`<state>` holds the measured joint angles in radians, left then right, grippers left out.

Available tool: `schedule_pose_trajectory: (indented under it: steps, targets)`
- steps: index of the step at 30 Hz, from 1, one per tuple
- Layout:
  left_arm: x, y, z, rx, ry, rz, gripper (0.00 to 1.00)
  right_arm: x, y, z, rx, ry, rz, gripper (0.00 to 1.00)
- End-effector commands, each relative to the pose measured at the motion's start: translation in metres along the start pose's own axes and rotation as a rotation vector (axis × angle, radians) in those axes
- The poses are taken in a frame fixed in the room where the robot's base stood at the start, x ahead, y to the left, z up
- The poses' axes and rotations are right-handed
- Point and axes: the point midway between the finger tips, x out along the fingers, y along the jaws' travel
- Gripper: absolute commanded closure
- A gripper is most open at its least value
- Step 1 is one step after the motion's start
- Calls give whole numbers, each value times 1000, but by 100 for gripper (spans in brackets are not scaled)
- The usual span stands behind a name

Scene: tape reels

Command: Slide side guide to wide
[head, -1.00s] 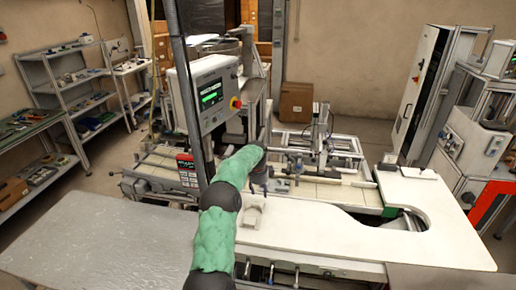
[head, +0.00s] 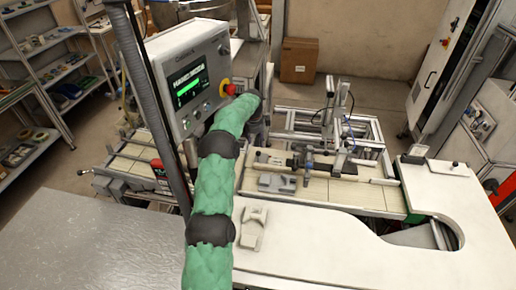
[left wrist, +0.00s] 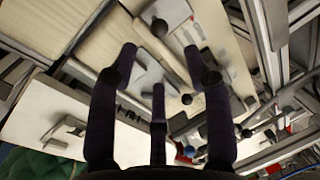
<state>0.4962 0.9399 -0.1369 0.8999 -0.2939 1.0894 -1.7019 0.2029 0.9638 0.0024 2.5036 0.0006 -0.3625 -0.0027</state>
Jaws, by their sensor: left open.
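The conveyor (head: 345,190) has a side guide assembly (head: 308,163), a long bar with clamps and dark knobs, running across its pale belt. Beyond the fingers are a grey bracket and round dark knobs (left wrist: 160,27) over the pale belt. The fingers appear apart from them. My right gripper is not in view.
A control panel (head: 190,80) with a lit green screen and a red button stands close left of my arm. A white worktop (head: 330,235) with a curved cutout lies in front of the conveyor. A grey table (head: 80,245) is at the left. A cardboard box (head: 299,60) stands behind.

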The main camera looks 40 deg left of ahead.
Motion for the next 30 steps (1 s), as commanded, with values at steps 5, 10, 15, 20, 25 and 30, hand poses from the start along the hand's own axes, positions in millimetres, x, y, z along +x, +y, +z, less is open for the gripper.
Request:
schedule_pose_trajectory:
  steps: [5, 10, 15, 20, 25, 30]
  targets:
    - [31, 1, 0, -1, 0, 3, 50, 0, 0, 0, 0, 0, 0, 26]
    - [62, 1, 0, 0, 0, 2, 50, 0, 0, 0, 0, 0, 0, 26]
    - [84, 0, 0, -1, 0, 1, 50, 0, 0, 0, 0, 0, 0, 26]
    - [95, 0, 0, -1, 0, 0, 50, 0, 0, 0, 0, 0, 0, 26]
    - [98, 0, 0, -1, 0, 0, 50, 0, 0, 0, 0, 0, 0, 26]
    - [98, 0, 0, 0, 0, 0, 50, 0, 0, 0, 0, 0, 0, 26]
